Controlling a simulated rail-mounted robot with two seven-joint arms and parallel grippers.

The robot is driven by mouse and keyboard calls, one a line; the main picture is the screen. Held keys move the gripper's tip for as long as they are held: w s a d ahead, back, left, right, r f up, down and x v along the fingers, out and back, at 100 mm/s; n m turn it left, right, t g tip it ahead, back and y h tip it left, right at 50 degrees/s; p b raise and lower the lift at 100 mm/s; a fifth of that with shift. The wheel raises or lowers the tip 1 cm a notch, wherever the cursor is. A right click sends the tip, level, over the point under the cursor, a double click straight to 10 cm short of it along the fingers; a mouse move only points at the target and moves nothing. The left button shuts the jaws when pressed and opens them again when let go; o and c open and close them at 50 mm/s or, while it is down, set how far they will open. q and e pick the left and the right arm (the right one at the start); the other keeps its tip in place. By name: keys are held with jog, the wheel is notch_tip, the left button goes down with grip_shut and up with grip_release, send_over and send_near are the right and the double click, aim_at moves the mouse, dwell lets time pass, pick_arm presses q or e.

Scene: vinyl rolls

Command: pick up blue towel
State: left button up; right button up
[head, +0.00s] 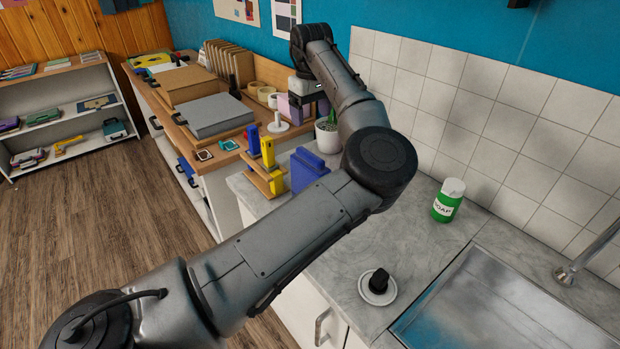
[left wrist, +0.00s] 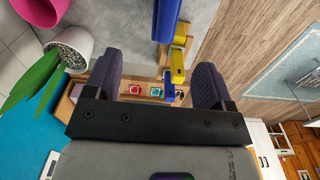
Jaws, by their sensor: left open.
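A blue block-shaped thing (head: 308,170), which I take for the blue towel, stands on the grey counter's far left end, partly behind my left arm. In the left wrist view a blue thing (left wrist: 167,20) shows at the top, beyond the fingertips. A yellow item (head: 268,152) and a smaller blue one (head: 253,140) stand beside it on a wooden holder (head: 263,182). My left gripper (head: 302,106) is beyond the blue thing, over the workbench side, pointing down. Its fingers (left wrist: 158,78) are apart with nothing between them. My right gripper is not in view.
A potted plant (head: 327,136) stands close to the left gripper, and its pot (left wrist: 70,45) shows in the wrist view. A tiled wall (head: 450,100) rises behind. Soap (head: 448,200), a small black-topped dish (head: 378,287) and a sink (head: 500,310) are at the right.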

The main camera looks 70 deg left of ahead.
aim_at(310, 153)
pick_arm(q)
jog(key=shift+n, duration=0.4)
jog(key=f, duration=0.4)
jog(key=f+p, duration=0.1)
jog(key=f, duration=0.3)
jog(key=shift+s+d+f, duration=0.2)
jog(key=shift+f, duration=0.05)
jog(key=shift+f+p, duration=0.35)
jog(key=shift+f, duration=0.05)
notch_tip(310, 153, down, 3)
jog(key=shift+s+d+f+p, duration=0.15)
jog(key=shift+p, duration=0.4)
jog(key=shift+f, duration=0.6)
